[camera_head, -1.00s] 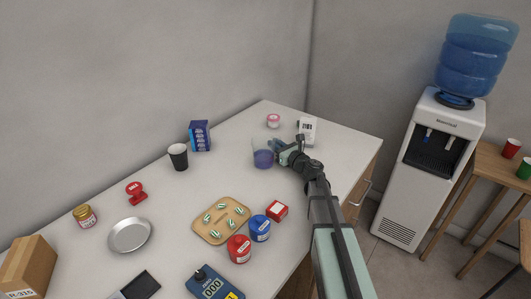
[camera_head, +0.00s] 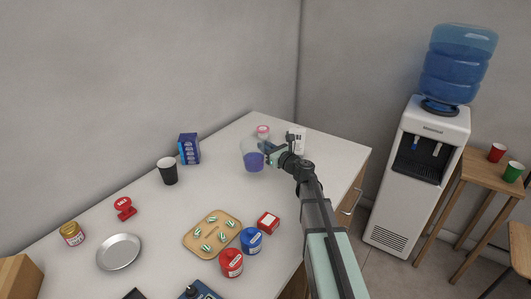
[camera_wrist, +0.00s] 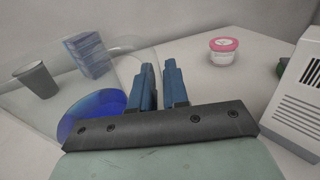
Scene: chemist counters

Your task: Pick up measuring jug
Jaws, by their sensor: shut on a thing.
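The measuring jug (camera_head: 253,161) is clear, with blue-violet liquid in its lower part. It is upright near the far end of the counter, and it appears slightly above the top. My gripper (camera_head: 269,153) is at the jug's right side, shut on it. In the wrist view, my gripper's two blue fingers (camera_wrist: 158,82) are close together, and the jug's blue liquid (camera_wrist: 92,110) shows to their left. The exact grip point on the clear jug is hard to make out.
Beyond the jug stand a pink-lidded tub (camera_head: 263,131) and a white device (camera_head: 299,137), close to my gripper. A blue box (camera_head: 189,149) and a black cup (camera_head: 168,171) stand to the left. A wooden tray (camera_head: 211,246) with striped pieces lies nearer. Counter between them is clear.

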